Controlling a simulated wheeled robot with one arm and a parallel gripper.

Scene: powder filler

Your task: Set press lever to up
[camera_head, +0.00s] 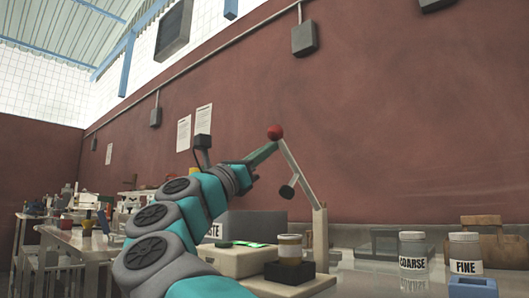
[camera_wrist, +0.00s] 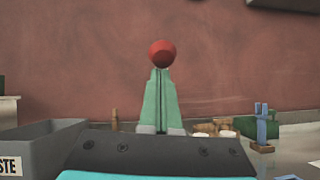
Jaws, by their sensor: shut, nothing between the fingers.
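The press lever (camera_head: 298,172) is a pale bar that slopes up and left from the top of its upright post (camera_head: 320,240). A red ball knob (camera_head: 275,132) tops it, and a dark press foot (camera_head: 287,191) hangs from the bar. My gripper (camera_head: 273,147) has its green fingers shut and empty, with the tips just below the knob. In the wrist view the knob (camera_wrist: 161,53) appears right at the fingertips (camera_wrist: 160,72); I cannot tell whether they touch it. The lever bar is hidden in that view.
A grey waste bin (camera_head: 258,226) is behind my arm. COARSE (camera_head: 413,250) and FINE (camera_head: 465,253) jars and a blue holder (camera_head: 472,288) stand at the right.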

